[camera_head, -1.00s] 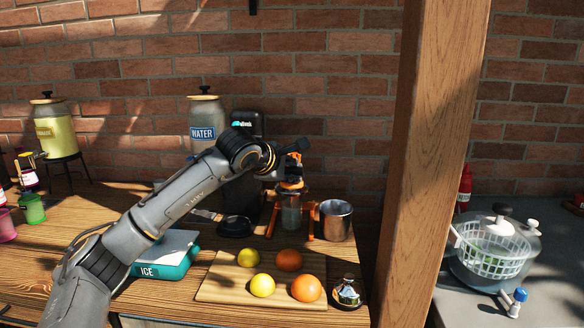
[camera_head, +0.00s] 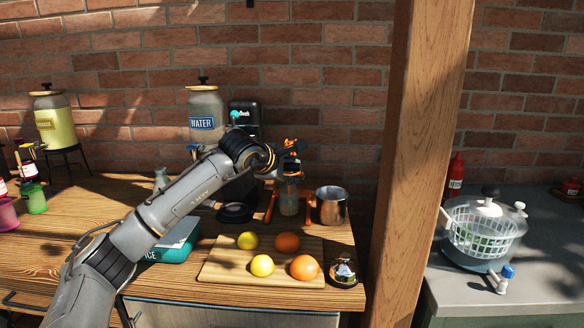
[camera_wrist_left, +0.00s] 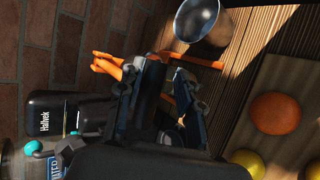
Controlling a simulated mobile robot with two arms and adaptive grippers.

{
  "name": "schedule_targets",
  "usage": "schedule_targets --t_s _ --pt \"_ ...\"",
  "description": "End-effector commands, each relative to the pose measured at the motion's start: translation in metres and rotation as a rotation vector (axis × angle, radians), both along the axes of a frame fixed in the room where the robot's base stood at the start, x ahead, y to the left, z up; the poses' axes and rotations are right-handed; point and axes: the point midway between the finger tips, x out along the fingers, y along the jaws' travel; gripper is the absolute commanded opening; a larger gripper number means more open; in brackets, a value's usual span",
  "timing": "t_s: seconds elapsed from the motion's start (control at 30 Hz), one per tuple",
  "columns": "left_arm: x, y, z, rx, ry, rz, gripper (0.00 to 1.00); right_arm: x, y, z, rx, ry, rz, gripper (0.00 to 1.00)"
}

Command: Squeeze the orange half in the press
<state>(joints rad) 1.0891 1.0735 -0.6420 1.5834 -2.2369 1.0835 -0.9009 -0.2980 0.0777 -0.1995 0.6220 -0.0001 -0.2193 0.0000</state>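The press, with an orange frame (camera_head: 271,208), stands on the wooden table near the wall. A clear glass (camera_head: 289,203) stands between its legs. My left gripper (camera_head: 289,164) is at the top of the press, above the glass. Its dark fingers also show in the left wrist view (camera_wrist_left: 160,95), in front of orange press parts (camera_wrist_left: 110,66). The fingers overlap the press, so I cannot tell how far they are apart or whether they hold anything. I cannot make out an orange half; the press top is hidden. My right gripper is out of view.
A cutting board (camera_head: 215,272) with two oranges and two yellow fruits lies in front. A metal cup (camera_head: 331,207) stands right of the press. A dark machine (camera_head: 245,130) is behind my arm. A wooden post (camera_head: 415,150) rises to the right. A teal ice box (camera_head: 178,245) is below my arm.

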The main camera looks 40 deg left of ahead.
Motion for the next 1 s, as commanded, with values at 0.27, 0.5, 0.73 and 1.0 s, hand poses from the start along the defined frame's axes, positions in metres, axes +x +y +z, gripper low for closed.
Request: schedule_targets --t_s 0.27,0.5,0.73,1.0 --pt "-0.002 0.008 -0.007 0.007 0.017 0.018 0.44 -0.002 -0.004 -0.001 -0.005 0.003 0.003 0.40" --pt "-0.017 0.007 0.006 0.011 0.010 0.019 0.44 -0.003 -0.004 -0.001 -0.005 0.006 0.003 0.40" --pt "-0.059 -0.002 0.031 0.012 0.008 0.015 0.44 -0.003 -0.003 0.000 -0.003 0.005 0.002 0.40" --pt "-0.097 -0.012 0.054 0.010 0.006 0.006 0.44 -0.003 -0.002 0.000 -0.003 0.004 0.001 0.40"
